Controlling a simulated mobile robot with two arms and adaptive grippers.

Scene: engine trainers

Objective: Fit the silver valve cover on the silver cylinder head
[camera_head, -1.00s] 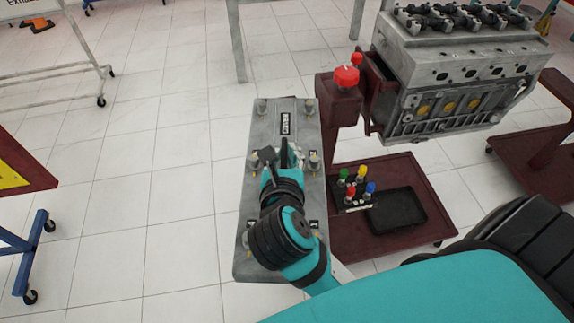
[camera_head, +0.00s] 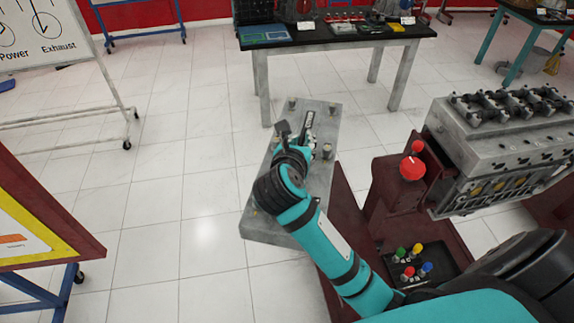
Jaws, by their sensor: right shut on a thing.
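The silver valve cover (camera_head: 319,174) is a long grey slab with round caps and a dark label on top. It is held in the air left of the engine, its far end pointing away from me. My right gripper (camera_head: 304,143) is shut on the middle of its top; my forearm hides part of the cover's near left side. The silver cylinder head (camera_head: 497,150) sits on top of the engine at the right, with dark rocker parts (camera_head: 510,104) exposed along it. The cover is clearly apart from the head. My left gripper is out of view.
The engine hangs on a dark red stand (camera_head: 392,192) with a red knob (camera_head: 412,167) near the cover. A black tray with coloured-capped bottles (camera_head: 408,272) is on its base. A loaded table (camera_head: 340,36) stands behind. Open tiled floor (camera_head: 180,200) lies left.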

